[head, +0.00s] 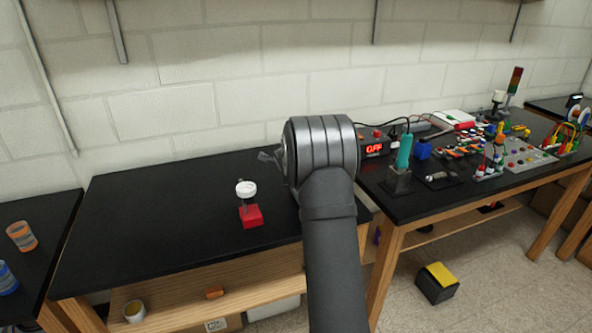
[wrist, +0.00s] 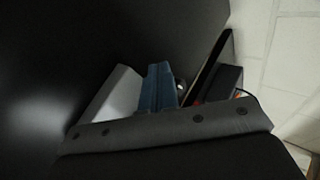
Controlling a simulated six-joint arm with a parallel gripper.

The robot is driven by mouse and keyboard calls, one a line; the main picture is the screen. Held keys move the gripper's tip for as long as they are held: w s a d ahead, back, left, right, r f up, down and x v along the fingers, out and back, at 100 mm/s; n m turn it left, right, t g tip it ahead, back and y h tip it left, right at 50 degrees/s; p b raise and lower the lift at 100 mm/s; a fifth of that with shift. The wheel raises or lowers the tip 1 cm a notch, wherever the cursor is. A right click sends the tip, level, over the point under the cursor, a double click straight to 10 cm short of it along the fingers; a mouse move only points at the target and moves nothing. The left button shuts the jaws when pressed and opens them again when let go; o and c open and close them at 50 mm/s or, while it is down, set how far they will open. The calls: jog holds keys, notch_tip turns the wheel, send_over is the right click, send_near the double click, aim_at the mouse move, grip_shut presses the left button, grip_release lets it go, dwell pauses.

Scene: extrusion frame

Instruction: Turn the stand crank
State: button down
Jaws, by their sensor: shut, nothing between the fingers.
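The crank stand has a red block base (head: 251,216) on the left black table, with a thin post rising from it. A white round piece (head: 246,188) sits at the top of the post; the crank handle is too small to make out. My gripper (head: 266,157) is up and to the right of the stand, apart from it, and its small grey fingers point left. It is shut and empty. My large wrist joint hides part of it. The wrist view is dark, and the stand cannot be made out there.
The left black table (head: 150,215) is mostly clear around the stand. To the right, another table (head: 440,197) carries a red-digit display unit (head: 374,149), a green-handled tool in a holder (head: 404,152) and many small parts. A brick wall (head: 200,100) stands behind.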

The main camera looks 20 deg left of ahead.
jog(key=s+a+r, duration=0.3)
jog(key=s+r, duration=0.4)
jog(key=s, duration=0.1)
jog(key=d+n+g+h, duration=0.1)
jog(key=d+n, duration=0.2)
jog(key=n, duration=1)
jog(key=d+n+g+h, duration=0.1)
jog(key=d+n, duration=0.1)
jog(key=n, duration=1.1)
jog(key=x, duration=0.9)
jog(key=shift+w+a+r, duration=0.15)
jog(key=shift+w+r, duration=0.05)
jog(key=shift+w+d+r, duration=0.1)
jog(key=shift+w+d, duration=0.15)
jog(key=shift+w, duration=0.35)
jog(key=shift+w+d, duration=0.25)
jog(key=shift+w, duration=0.35)
jog(key=shift+w+d, duration=0.2)
jog(key=shift+w, duration=0.4)
jog(key=shift+w, duration=0.1)
